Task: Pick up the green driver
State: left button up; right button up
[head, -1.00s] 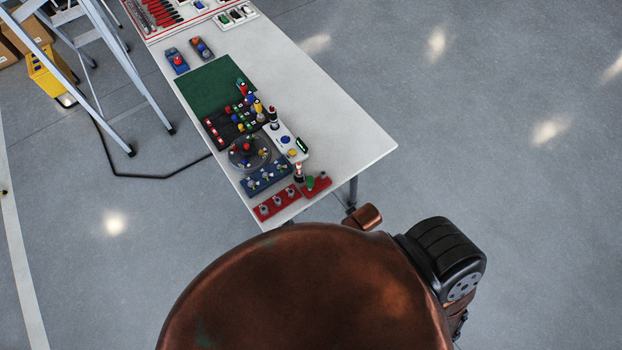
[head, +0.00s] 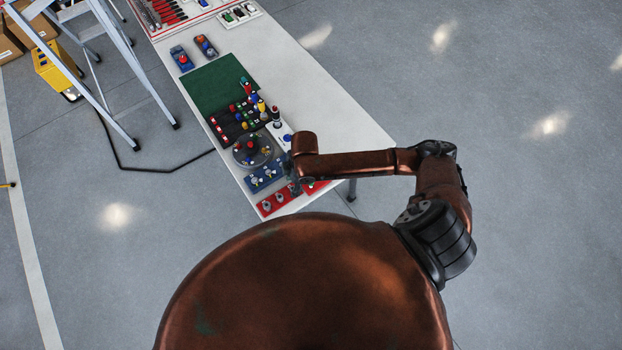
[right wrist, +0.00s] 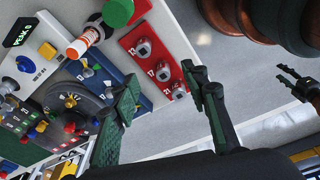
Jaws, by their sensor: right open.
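In the right wrist view a round green handle (right wrist: 117,12), which looks like the green driver, stands by the red socket block at the top edge, partly cut off. In the head view my right arm hides it. My right gripper (right wrist: 163,82) is open and empty, its two green-padded fingers apart over the table's near end, below the green handle in the picture. In the head view the gripper (head: 293,172) is small and dark beneath my wrist. A black jaw-like part, seemingly my left gripper (right wrist: 296,84), shows at the right edge of the right wrist view, too small to read.
An orange-and-white handle (right wrist: 90,38) stands close beside the green one. The red socket block (right wrist: 150,58), a blue rack (head: 266,176) and a round dial-like stand (head: 252,150) crowd the near end. The white table (head: 315,95) is clear along its right side.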

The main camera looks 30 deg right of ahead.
jog(key=shift+n+g+h, duration=0.4)
jog(key=shift+h, duration=0.5)
jog(key=d, duration=0.2)
jog(key=d+r, duration=0.1)
jog(key=d, duration=0.1)
jog(key=d+r, duration=0.1)
jog(key=d, duration=0.1)
jog(key=shift+w+d+r, duration=0.15)
jog(key=shift+w+d, duration=0.25)
jog(key=shift+d, duration=0.35)
jog(key=f, duration=0.2)
jog(key=f+p, duration=0.1)
jog(key=f, duration=0.4)
jog(key=shift+d+f+p, duration=0.3)
jog(key=shift+d+f, duration=0.05)
grip_shut()
